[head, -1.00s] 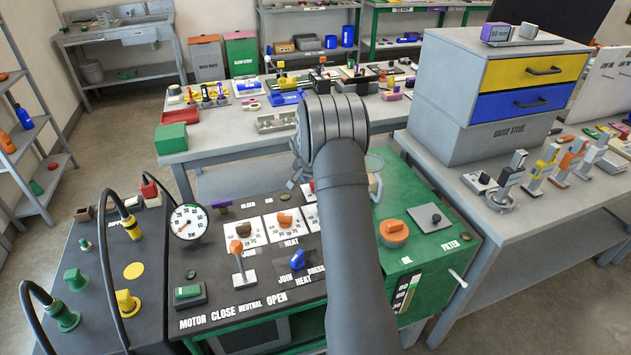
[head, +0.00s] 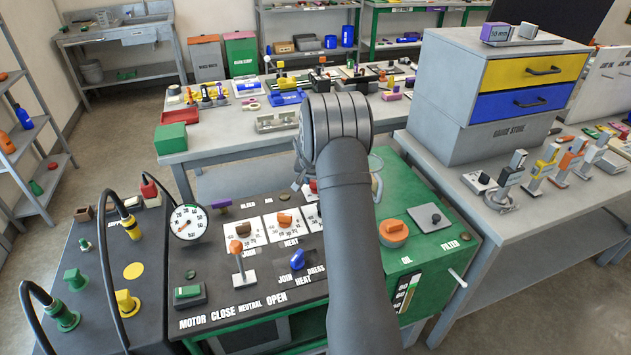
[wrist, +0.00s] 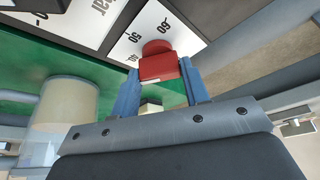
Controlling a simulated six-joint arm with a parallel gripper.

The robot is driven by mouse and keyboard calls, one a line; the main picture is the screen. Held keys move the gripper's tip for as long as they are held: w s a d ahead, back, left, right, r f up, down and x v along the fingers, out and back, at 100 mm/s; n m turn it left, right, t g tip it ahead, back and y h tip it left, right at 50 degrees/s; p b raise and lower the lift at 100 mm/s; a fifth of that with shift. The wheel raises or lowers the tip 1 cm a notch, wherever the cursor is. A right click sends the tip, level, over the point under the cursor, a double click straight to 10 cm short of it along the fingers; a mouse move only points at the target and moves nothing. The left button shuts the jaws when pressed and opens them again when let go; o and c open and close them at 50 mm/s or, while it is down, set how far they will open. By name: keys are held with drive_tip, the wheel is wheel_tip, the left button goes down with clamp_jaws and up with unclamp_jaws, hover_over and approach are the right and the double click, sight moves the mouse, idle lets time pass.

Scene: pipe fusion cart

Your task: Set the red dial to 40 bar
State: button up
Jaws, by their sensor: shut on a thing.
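The red dial (wrist: 158,62) shows in the wrist view, in front of a white scale plate (wrist: 150,32) with printed numbers; 50 and 60 are readable and another number is partly covered. My gripper (wrist: 160,83) has its two blue fingers on either side of the dial's red grip and is shut on it. A small pale mark shows on the grip's near edge; I cannot tell which number the dial points to. In the head view only a bit of the red dial (head: 312,185) shows beside my arm, which hides most of its plate.
The black panel carries a lever with an orange knob (head: 236,246), a blue knob (head: 308,257), an orange heat dial (head: 285,220) and a round gauge (head: 188,222). A clear jug (head: 377,175) stands close behind my arm. An orange oil cap (head: 393,232) is to the right.

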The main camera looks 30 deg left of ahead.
drive_tip(key=o, duration=1)
drive_tip(key=v, duration=1.7)
drive_tip(key=shift+r, duration=0.2)
drive_tip(key=x, duration=1.7)
drive_tip(key=shift+f, duration=0.25)
drive_tip(key=shift+r, duration=0.1)
